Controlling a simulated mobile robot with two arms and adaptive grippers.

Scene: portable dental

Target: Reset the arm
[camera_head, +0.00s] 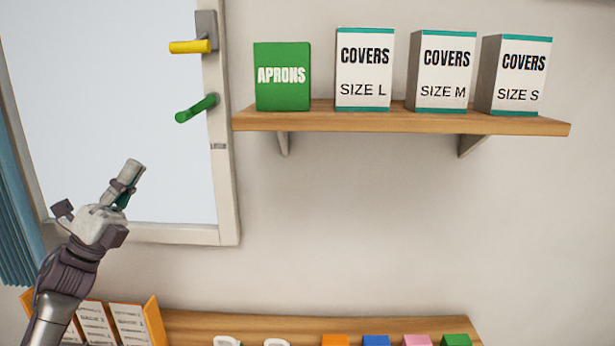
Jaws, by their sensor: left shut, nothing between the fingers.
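My left arm comes in from the lower left and reaches up in front of the window. My left gripper (129,175) is at its end, shut and empty, pointing up and to the right. It is apart from the green handle (197,108) and the yellow handle (191,46) on the window frame, which are above and to its right. My right gripper does not show.
A wooden shelf (400,119) on the wall bears a green APRONS box (283,93) and COVERS boxes in sizes L (363,70), M (442,72) and S (514,76). A lower wooden surface (300,325) holds an orange-sided card rack (154,320) and several small coloured items. A blue curtain (14,215) hangs left.

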